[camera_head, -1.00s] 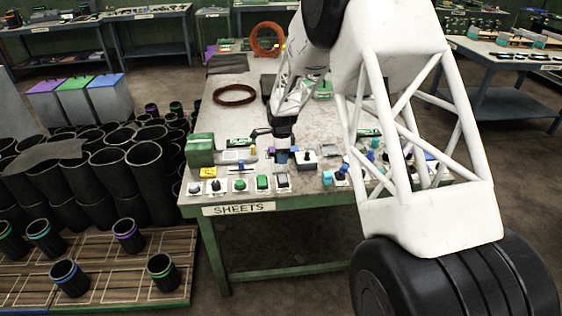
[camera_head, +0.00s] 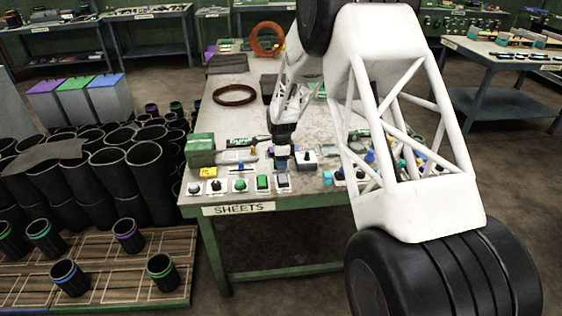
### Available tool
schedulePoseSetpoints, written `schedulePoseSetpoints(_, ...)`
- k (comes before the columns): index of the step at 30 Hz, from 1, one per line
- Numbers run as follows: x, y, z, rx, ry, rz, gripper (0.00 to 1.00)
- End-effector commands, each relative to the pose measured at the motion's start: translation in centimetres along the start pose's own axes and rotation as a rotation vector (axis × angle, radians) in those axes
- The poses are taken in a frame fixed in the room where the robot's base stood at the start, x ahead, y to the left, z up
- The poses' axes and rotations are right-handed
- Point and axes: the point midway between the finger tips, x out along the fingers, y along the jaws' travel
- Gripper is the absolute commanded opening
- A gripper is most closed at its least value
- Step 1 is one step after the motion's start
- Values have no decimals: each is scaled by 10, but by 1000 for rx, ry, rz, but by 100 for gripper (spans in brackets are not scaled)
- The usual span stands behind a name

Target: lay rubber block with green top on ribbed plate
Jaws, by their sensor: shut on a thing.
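My gripper (camera_head: 281,150) is low over the middle of the workbench (camera_head: 250,115), pointing down among small parts. It is shut on a small dark block (camera_head: 281,164), mostly covered by the fingers. The colour of its top cannot be made out, and I cannot tell whether it touches the bench. Several small parts with green tops stand along the front edge, among them a green button (camera_head: 240,185) and a green rocker (camera_head: 263,182). I cannot clearly pick out the ribbed plate at this size.
A green box (camera_head: 200,151) stands at the bench's left edge. A dark ring (camera_head: 235,95) lies behind. My white arm hides the bench's right side. Black sleeves (camera_head: 145,168) stand left on the floor.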

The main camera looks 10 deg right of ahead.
Motion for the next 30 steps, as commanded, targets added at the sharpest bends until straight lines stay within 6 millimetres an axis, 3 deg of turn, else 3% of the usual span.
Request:
schedulePoseSetpoints(12, 3, 0, 0, 0, 0, 0, 23)
schedulePoseSetpoints(13, 3, 0, 0, 0, 0, -1, 55)
schedulePoseSetpoints(17, 3, 0, 0, 0, 0, -1, 75)
schedulePoseSetpoints(30, -2, 0, 0, 0, 0, -1, 76)
